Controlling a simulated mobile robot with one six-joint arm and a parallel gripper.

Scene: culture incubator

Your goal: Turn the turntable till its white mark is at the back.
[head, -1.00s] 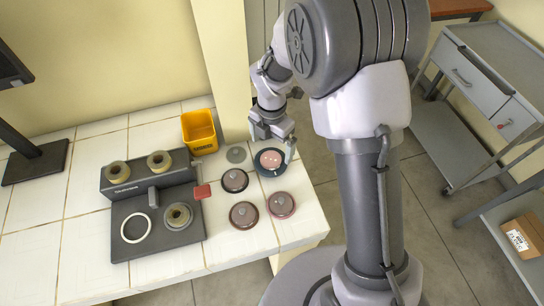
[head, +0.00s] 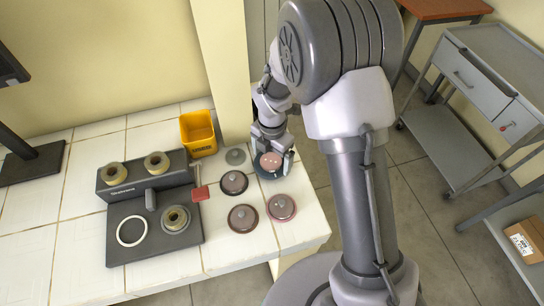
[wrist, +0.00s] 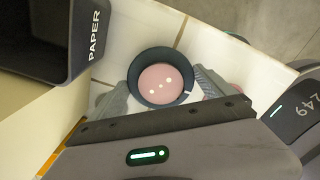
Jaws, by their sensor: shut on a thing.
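The turntable is a dark round dish with a raised rim and a pink disc with pale dots inside. It sits near the right edge of the white tiled bench in the head view (head: 270,175) and in the middle of the wrist view (wrist: 141,91). Its white mark (wrist: 187,92) shows on the rim at the right in the wrist view, near the right finger; I cannot make it out in the head view. My gripper (head: 273,164) reaches down from behind, its fingers on opposite sides of the dish and shut on it. The fingers also show in the wrist view (wrist: 163,92).
Several knobbed round lids (head: 243,217) stand left and in front of the turntable. A grey disc (head: 235,157), a red square piece (head: 200,194), a yellow bin (head: 198,134) and a dark instrument (head: 150,205) are further left. A pale pillar (head: 222,70) rises behind.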

